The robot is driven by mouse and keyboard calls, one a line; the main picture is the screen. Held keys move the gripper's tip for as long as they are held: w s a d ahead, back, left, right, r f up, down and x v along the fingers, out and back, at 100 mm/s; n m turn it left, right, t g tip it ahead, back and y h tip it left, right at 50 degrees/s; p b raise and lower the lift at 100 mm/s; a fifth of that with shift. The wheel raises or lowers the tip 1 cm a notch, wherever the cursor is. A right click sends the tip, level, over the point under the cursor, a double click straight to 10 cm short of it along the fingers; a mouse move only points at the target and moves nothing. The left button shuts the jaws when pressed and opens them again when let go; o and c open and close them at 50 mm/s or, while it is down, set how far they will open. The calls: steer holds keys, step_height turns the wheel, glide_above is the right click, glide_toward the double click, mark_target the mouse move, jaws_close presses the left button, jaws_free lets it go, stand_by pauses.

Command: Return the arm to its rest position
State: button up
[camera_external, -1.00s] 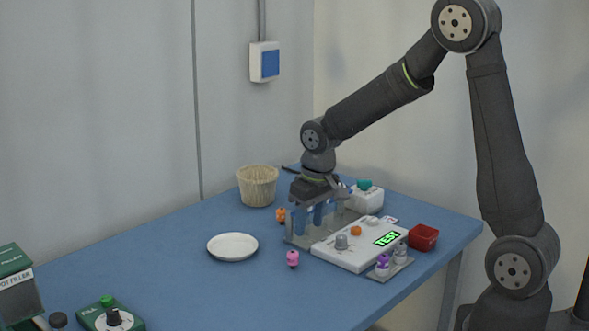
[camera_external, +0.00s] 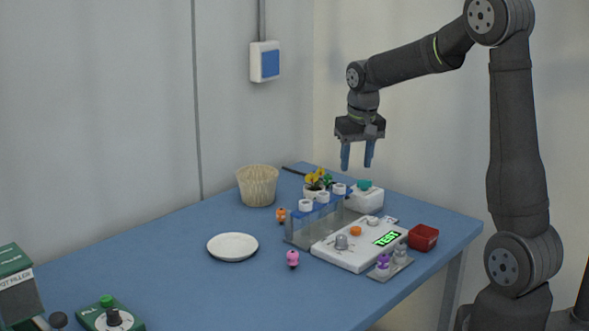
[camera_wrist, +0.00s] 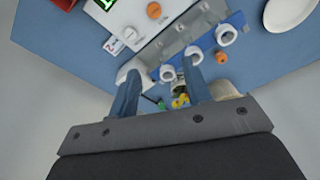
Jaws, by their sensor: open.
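My gripper (camera_external: 357,156) is open and empty, raised in the air above the back right part of the blue table (camera_external: 180,285). Its two blue fingers point down, well apart. In the wrist view my gripper (camera_wrist: 160,85) also shows apart fingers with nothing held between them. Below it stand a rack (camera_external: 300,232) with several white-ringed tubes and a small pot of yellow flowers (camera_external: 316,182). The rack (camera_wrist: 195,40) shows beyond the fingers in the wrist view.
A white device (camera_external: 350,250) with a green display sits before the rack. A red bin (camera_external: 423,237), a white box (camera_external: 366,198), a woven pot (camera_external: 257,186) and a white saucer (camera_external: 232,247) are around it. A wall box (camera_external: 264,62) hangs behind. The air around my gripper is clear.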

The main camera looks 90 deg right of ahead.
steer(key=s+d+r+m, duration=0.3)
steer(key=s+d+m, duration=0.1)
steer(key=d, duration=0.1)
steer(key=shift+g, duration=0.3)
steer(key=w+f, duration=0.2)
steer(key=w, duration=0.1)
steer(key=w+f, duration=0.2)
steer(key=w, duration=0.2)
steer(key=w+f, duration=0.2)
steer(key=w, duration=0.1)
steer(key=shift+w+a, duration=0.3)
steer(key=shift+w, duration=0.05)
steer(key=shift+w+f, duration=0.3)
steer(key=shift+f, duration=0.3)
